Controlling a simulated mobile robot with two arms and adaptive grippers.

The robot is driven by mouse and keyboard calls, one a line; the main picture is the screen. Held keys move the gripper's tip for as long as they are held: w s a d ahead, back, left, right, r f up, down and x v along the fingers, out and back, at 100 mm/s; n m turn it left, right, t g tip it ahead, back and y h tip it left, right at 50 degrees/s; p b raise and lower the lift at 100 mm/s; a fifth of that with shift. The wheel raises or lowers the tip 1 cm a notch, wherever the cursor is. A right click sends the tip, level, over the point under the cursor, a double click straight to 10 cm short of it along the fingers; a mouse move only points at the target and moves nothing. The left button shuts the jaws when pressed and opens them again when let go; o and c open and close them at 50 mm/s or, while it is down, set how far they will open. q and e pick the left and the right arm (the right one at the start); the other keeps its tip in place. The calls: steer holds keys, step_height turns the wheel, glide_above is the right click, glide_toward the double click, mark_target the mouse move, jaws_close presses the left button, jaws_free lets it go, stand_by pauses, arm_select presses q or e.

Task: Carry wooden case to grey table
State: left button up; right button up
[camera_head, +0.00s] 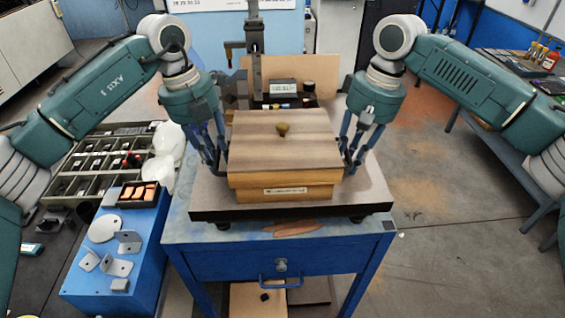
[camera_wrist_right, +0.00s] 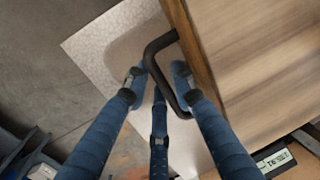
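The wooden case (camera_head: 281,150), with a knob on its lid and a label on its front, sits on a dark slab on a blue table. My left gripper (camera_head: 218,160) is at the case's left side; its fingertips are partly hidden by the case. My right gripper (camera_head: 352,160) is at the right side. In the right wrist view its spread fingers (camera_wrist_right: 158,82) straddle the case's black side handle (camera_wrist_right: 156,58), one finger between handle and case. They do not look closed on it. A bench (camera_head: 505,60) with a grey-looking top stands at the right; I cannot tell if it is the grey table.
The dark slab (camera_head: 215,203) lies on the blue table (camera_head: 220,255) with a drawer. A blue box (camera_head: 140,245) with metal parts and a sectioned tray (camera_head: 90,185) are at left. Bottles (camera_head: 549,62) stand on the right bench. The floor between is open.

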arm_select(q)
steer(key=shift+s, duration=0.1)
arm_select(e)
steer(key=shift+s, duration=0.1)
arm_select(q)
jaws_close()
arm_select(e)
jaws_close()
arm_select(q)
steer(key=shift+r, duration=0.1)
